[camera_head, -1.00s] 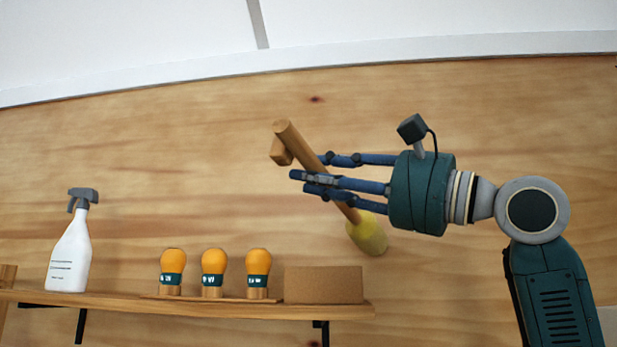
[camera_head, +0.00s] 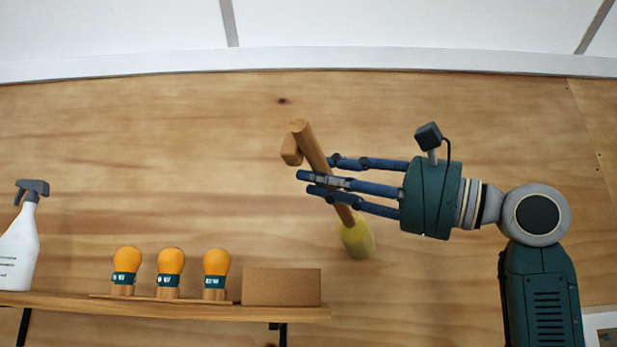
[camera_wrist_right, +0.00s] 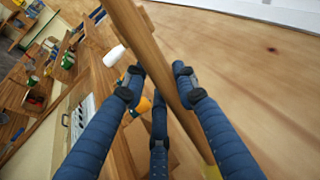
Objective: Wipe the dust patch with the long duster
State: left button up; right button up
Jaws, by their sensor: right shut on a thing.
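The long duster (camera_head: 313,150) has a wooden handle with a short side peg near its upper end and a yellow head (camera_head: 357,237) at its lower end. My right gripper (camera_head: 320,180) is shut on the handle, which tilts with the head down and to the right. In the right wrist view the handle (camera_wrist_right: 150,50) runs between the blue fingers (camera_wrist_right: 158,85). The head is mostly hidden there. I see no dust patch in either view. My left gripper is not in view.
A white ceiling edge (camera_head: 350,58) runs along the top.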

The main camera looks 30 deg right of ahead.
jog(key=shift+s+d, duration=0.15)
jog(key=shift+d, duration=0.05)
jog(key=shift+w+a, duration=2.9)
jog(key=shift+a, duration=1.8)
jog(key=shift+s+d+r+p, duration=0.35)
jog(key=shift+s+d, duration=0.6)
jog(key=shift+d, duration=0.65)
jog(key=shift+s+d+r+p, duration=0.2)
jog(key=shift+s+d+r, duration=0.3)
jog(key=shift+s+d, duration=0.8)
jog(key=shift+s+d+r+p, duration=0.35)
jog(key=shift+s+d, duration=0.3)
jog(key=shift+d, duration=1.2)
jog(key=w+a, duration=0.6)
jog(key=a, duration=0.3)
jog(key=shift+a, duration=0.3)
jog(key=shift+s+d, duration=0.1)
